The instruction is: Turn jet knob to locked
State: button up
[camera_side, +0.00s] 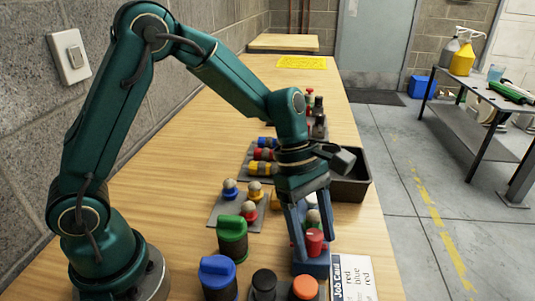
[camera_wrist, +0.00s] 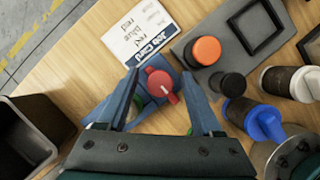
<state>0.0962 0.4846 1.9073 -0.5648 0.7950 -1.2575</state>
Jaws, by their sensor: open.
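A red knob (camera_side: 315,241) with a pale pointer line sits on a blue base (camera_side: 318,267). In the wrist view the red knob (camera_wrist: 160,82) lies between my fingertips, its pointer toward the lower right. My gripper (camera_side: 313,243) points down over it, open, a finger to each side; I cannot tell whether they touch it. A black round knob-like piece (camera_side: 264,281) stands left of the blue base, beside an orange one (camera_side: 304,288). The wrist view shows the black piece (camera_wrist: 231,85) outside my fingers. I see no "jet" or "locked" lettering.
A job card (camera_side: 353,280) lies right of the base. Green-lidded (camera_side: 232,236) and blue-lidded (camera_side: 217,273) jars stand to the left. A black bin (camera_side: 350,188) is behind my gripper. A grey pad (camera_side: 226,208) holds several small knobbed pieces.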

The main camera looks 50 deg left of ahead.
jog(key=shift+f, duration=0.15)
grip_shut()
jog(key=shift+m, duration=0.3)
jog(key=m+g, duration=0.1)
jog(key=m, duration=0.3)
jog(key=shift+g+y, duration=0.3)
jog(key=shift+g, duration=0.1)
jog(key=m, duration=0.2)
jog(key=m+g+y, duration=0.1)
jog(key=m, duration=0.2)
jog(key=shift+g, duration=0.3)
jog(key=m+y, duration=0.1)
jog(key=m, duration=0.1)
jog(key=m+g, duration=0.1)
jog(key=m, duration=0.2)
jog(key=shift+y, duration=0.4)
jog(key=shift+s+m+y, duration=0.1)
jog(key=shift+m+y, duration=0.5)
jog(key=shift+m, duration=1)
